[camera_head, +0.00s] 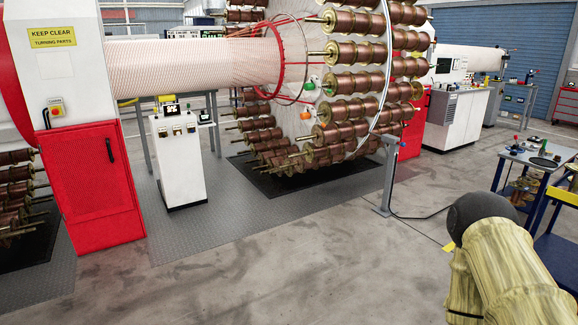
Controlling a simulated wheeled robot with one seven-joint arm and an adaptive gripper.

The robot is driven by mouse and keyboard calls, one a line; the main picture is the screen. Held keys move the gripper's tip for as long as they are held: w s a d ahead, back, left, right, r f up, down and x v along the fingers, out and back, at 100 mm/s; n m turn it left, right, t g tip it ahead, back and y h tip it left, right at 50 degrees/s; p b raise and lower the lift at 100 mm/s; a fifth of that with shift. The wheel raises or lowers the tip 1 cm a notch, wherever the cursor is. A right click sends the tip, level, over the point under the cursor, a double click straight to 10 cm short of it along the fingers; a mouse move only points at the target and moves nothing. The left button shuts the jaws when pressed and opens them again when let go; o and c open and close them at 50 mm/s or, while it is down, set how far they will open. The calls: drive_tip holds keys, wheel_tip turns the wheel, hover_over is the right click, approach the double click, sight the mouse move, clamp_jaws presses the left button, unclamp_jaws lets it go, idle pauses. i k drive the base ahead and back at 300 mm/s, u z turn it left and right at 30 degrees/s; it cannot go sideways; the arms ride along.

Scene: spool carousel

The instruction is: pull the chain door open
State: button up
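A red door (90,187) with a dark vertical handle (109,150) is at the left, on the lower part of a white machine housing. It looks closed, lying flush with its frame. I see no chain on it, and no label names it as the chain door. Another red panel (412,122) stands far back behind the spool wheel, partly hidden. My arm, in a yellowish cover with a dark rounded joint, shows at the lower right, far from the red door. My gripper is out of view.
A white control pedestal (181,158) stands right of the red door. A large spool carousel (335,80) fills the middle, with a grey post (387,175) before it. A tool table (540,160) is at the right. The floor in front is clear.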

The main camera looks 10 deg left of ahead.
sight(85, 167)
drive_tip(key=u, duration=0.2)
drive_tip(key=i, duration=2.05)
drive_tip(key=u, duration=0.8)
drive_tip(key=i, duration=1.65)
drive_tip(key=u, duration=1.5)
drive_tip(key=i, duration=1.4)
drive_tip(key=u, duration=0.55)
